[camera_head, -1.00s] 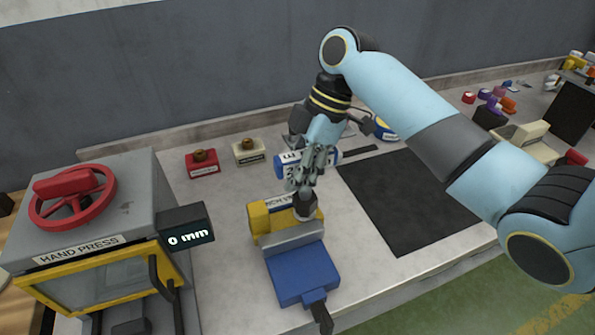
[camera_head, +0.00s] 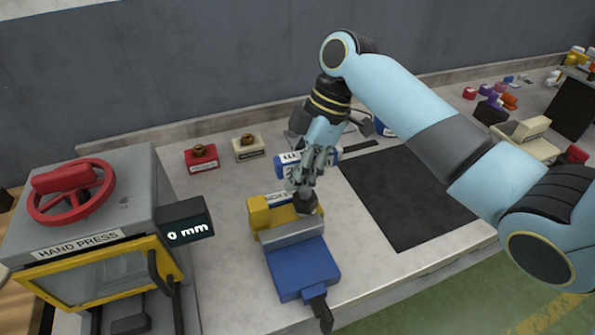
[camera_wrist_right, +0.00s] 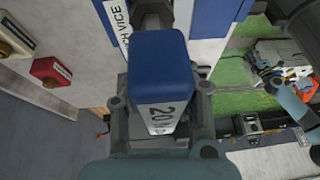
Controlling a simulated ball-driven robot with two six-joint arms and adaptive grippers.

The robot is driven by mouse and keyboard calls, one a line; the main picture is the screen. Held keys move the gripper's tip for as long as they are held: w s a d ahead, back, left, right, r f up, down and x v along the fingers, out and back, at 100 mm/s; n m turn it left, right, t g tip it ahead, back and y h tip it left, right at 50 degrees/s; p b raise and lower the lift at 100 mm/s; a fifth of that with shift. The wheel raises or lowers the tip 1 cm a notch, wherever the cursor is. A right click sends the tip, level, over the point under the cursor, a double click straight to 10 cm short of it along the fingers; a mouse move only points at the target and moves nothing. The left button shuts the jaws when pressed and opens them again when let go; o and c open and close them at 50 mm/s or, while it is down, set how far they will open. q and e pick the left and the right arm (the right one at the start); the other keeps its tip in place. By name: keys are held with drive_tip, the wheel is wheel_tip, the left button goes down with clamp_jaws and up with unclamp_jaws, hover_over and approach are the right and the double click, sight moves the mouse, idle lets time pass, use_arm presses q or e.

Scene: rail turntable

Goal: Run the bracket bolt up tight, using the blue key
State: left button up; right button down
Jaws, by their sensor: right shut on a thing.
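The blue key (camera_head: 290,163) is a blue-and-white block with a printed label. In the right wrist view its blue end (camera_wrist_right: 160,62) and the marking "20" show close up. My right gripper (camera_head: 312,168) is shut on it, above the bench vice. A dark hexagonal piece (camera_head: 308,203) sits below the gripper, at the yellow bracket (camera_head: 259,215) in the vice. I cannot tell whether it is the bolt head or the key's socket; the gripper partly hides the contact. The blue vice (camera_head: 302,270) has its handle at the front. My left gripper is not in view.
The hand press (camera_head: 100,195) with a red wheel stands at left, its display reading 0 mm. A red block (camera_head: 202,160) and a cream block (camera_head: 249,150) stand behind the vice. A dark mat (camera_head: 405,200) lies bare at right. Several coloured parts lie farther right.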

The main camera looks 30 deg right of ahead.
drive_tip(key=shift+w+r+m+t+p, duration=0.1)
drive_tip(key=shift+m+t+p, duration=0.2)
drive_tip(key=shift+m+p, duration=0.45)
drive_tip(key=m, duration=0.1)
drive_tip(key=m+t, duration=0.1)
drive_tip(key=m, duration=0.1)
drive_tip(key=shift+w+d+h, duration=0.1)
drive_tip(key=shift+w+h, duration=0.15)
drive_tip(key=shift+h, duration=0.05)
drive_tip(key=shift+m, duration=0.25)
drive_tip(key=shift+m+t, duration=0.4)
drive_tip(key=shift+m, duration=0.1)
drive_tip(key=m, duration=0.1)
drive_tip(key=m+h, duration=0.1)
drive_tip(key=m+t, duration=0.1)
drive_tip(key=m, duration=0.1)
drive_tip(key=shift+w+d, duration=0.3)
drive_tip(key=m, duration=0.1)
drive_tip(key=m+h, duration=0.1)
drive_tip(key=m, duration=0.1)
drive_tip(key=shift+d+m+t+h, duration=0.15)
drive_tip(key=shift+m+t+h, duration=0.15)
drive_tip(key=shift+w+d+m+h, duration=0.1)
drive_tip(key=shift+d+m+h, duration=0.15)
drive_tip(key=shift+m, duration=0.55)
